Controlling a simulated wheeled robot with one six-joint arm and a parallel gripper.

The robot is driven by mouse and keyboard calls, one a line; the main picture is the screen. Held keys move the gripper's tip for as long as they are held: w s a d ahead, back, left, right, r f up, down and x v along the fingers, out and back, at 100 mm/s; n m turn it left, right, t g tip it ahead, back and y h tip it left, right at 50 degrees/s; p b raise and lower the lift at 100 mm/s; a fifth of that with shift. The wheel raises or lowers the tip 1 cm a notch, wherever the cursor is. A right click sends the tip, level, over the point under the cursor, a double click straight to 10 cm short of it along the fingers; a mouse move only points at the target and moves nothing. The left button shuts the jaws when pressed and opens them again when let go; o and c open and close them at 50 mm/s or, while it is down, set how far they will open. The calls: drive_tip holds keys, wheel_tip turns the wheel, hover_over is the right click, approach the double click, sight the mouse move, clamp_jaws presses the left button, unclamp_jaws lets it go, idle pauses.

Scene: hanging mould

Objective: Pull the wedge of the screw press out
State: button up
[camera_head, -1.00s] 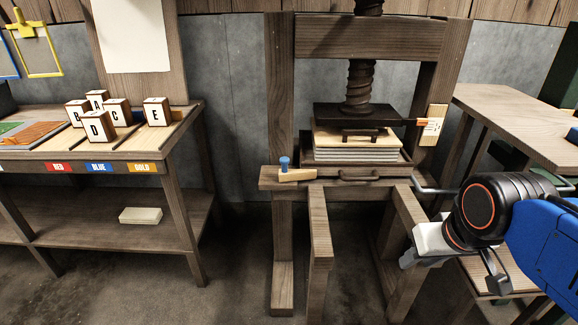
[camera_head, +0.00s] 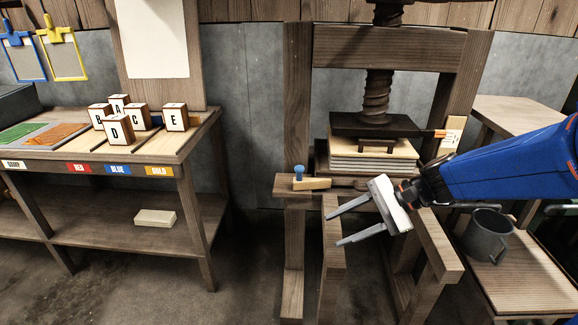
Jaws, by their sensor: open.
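The wooden screw press (camera_head: 388,48) stands right of centre, with its dark screw (camera_head: 377,90) and dark pressing plate (camera_head: 392,125) over a pale stack of sheets (camera_head: 372,162). The light wooden wedge (camera_head: 312,184) sits at the left end of the press's lower ledge. A blue knob (camera_head: 298,172) stands upright at the wedge's left end. My gripper (camera_head: 334,227) is open and empty, below and to the right of the wedge, apart from it. Its two fingers point left. My gripper and arm hide part of the press's front and its drawer.
At left, a shelf table (camera_head: 190,157) bears several lettered blocks (camera_head: 176,117). A pale block (camera_head: 155,217) lies on its lower shelf. A grey metal mug (camera_head: 487,236) stands on a low bench at right. The floor between table and press is clear.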

drive_tip(key=w+m+t+y, duration=0.2)
drive_tip(key=w+m, duration=0.2)
drive_tip(key=w, duration=0.3)
drive_tip(key=w+d+m+t+y, duration=0.1)
drive_tip(key=w+m, duration=0.3)
drive_tip(key=w, duration=0.4)
drive_tip(key=w+d+f+m+t+y, duration=0.1)
drive_tip(key=w+m+t+y, duration=0.1)
drive_tip(key=w+m+t, duration=0.2)
drive_tip(key=shift+w+d+y, duration=0.15)
drive_tip(key=shift+w+y, duration=0.15)
drive_tip(key=shift+w, duration=1.45)
drive_tip(key=x, duration=1.7)
drive_tip(key=shift+w, duration=0.15)
